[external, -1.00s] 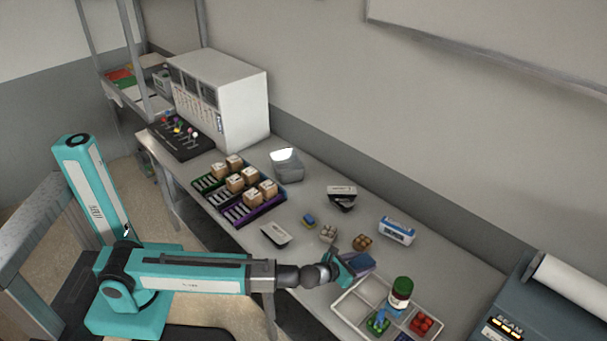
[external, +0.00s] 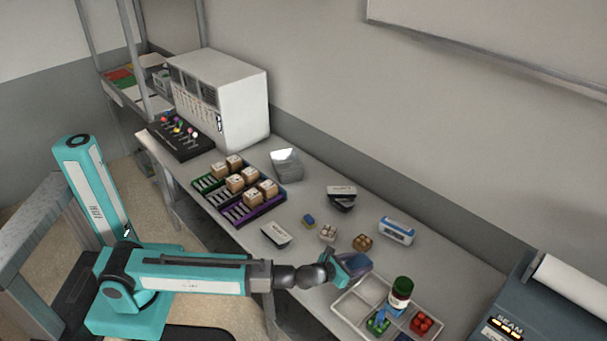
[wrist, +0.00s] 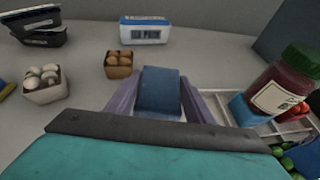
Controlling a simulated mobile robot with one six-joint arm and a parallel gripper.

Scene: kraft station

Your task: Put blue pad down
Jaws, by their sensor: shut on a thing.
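My gripper (external: 358,264) is shut on the blue pad (wrist: 160,90). In the wrist view the pad stands between the two purple fingers, with its broad face towards the camera. In the external view my gripper is over the front part of the table, at the back left edge of the white divided tray (external: 343,308). The pad is mostly hidden by my gripper there, and I cannot tell whether it touches the table.
A red jar (external: 401,292) with a green lid stands at the tray, right of my gripper. Black punnets (external: 341,197) are farther back. Bare table lies between these things and my gripper.

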